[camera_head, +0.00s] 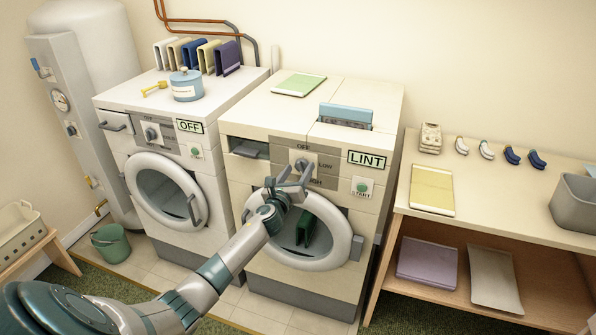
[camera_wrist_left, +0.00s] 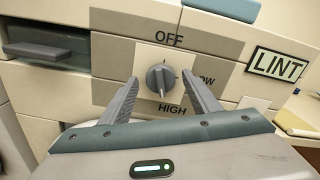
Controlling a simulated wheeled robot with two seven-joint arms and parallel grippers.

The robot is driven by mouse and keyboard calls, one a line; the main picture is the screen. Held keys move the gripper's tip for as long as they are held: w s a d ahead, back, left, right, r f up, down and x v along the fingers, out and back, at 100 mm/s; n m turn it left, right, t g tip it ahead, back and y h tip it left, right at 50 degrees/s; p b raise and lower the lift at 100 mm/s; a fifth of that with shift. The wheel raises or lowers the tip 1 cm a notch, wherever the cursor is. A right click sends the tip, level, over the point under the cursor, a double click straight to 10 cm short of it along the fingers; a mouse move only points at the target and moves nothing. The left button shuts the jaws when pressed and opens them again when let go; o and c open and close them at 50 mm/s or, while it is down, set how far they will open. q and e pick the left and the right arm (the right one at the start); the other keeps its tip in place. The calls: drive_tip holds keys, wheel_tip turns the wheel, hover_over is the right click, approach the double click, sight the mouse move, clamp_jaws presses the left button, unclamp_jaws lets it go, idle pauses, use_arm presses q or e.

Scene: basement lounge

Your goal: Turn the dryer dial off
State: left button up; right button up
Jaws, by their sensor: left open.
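The dryer (camera_head: 275,112) is the right-hand white machine. Its grey dial (camera_head: 302,165) sits on a panel marked OFF above, LOW to the right and HIGH below. In the left wrist view the dial (camera_wrist_left: 160,79) has a grip bar standing roughly upright; I cannot tell for sure which end is the pointer. My left gripper (camera_head: 288,178) is open in front of the panel. In the left wrist view its fingers (camera_wrist_left: 160,84) appear to either side of the dial, with no clear contact. My right gripper is not in view.
A green START button (camera_head: 362,187) and a LINT label (camera_head: 367,159) are right of the dial. The round door (camera_head: 325,248) is below, with dark green cloth showing inside. The washer (camera_head: 125,95) stands left, a shelf table (camera_head: 480,185) right.

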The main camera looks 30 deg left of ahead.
use_arm(q)
drive_tip(key=c, duration=1)
